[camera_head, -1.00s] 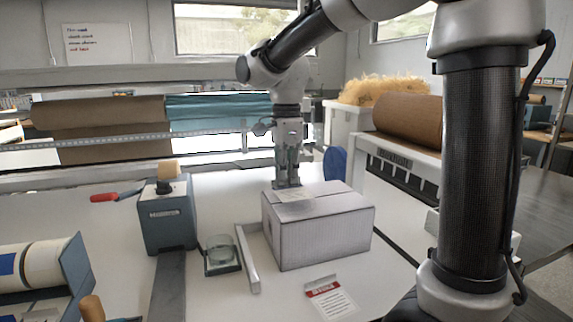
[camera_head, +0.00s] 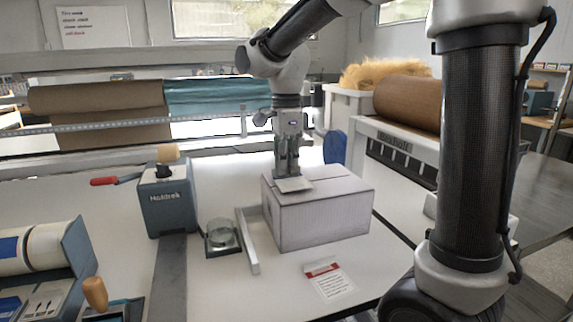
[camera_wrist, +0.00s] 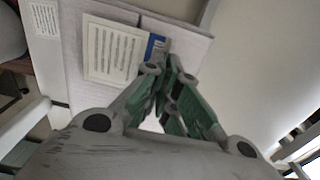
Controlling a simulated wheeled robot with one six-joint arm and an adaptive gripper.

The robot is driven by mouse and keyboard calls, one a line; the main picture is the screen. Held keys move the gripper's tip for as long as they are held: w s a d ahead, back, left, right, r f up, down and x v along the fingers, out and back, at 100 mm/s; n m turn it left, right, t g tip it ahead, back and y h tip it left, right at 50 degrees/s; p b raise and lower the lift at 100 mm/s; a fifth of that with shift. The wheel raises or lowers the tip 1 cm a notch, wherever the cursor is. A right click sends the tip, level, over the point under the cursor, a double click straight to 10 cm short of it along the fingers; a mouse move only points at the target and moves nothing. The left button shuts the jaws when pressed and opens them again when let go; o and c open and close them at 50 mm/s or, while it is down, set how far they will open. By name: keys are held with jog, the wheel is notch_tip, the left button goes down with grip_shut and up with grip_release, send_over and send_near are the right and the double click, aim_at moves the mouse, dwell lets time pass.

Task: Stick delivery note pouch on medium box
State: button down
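The medium box (camera_head: 318,222) is a closed, pale carton on the white table in the head view. Its top (camera_wrist: 185,38) lies under my gripper in the wrist view. The delivery note pouch (camera_head: 294,186) is a small, pale, flat square at the box's top, near its left side. In the wrist view the pouch (camera_wrist: 108,52) shows printed lines and a blue edge. My gripper (camera_head: 288,175) points down, its fingers (camera_wrist: 167,68) close together at that blue edge. It looks shut on the pouch. Whether the pouch touches the box top is unclear.
A white sheet with a red header (camera_head: 328,280) lies in front of the box. A metal bar (camera_head: 248,241), a glass dish (camera_head: 222,235) and a blue-grey dispenser (camera_head: 167,202) stand left. A brown paper roll (camera_head: 408,104) is at right.

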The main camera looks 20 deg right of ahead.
jog(key=shift+f, duration=0.45)
dwell(0.4)
jog(key=c, duration=1.6)
grip_release()
jog(key=shift+o, duration=0.2)
jog(key=shift+r, duration=0.15)
jog(key=shift+r, duration=2.15)
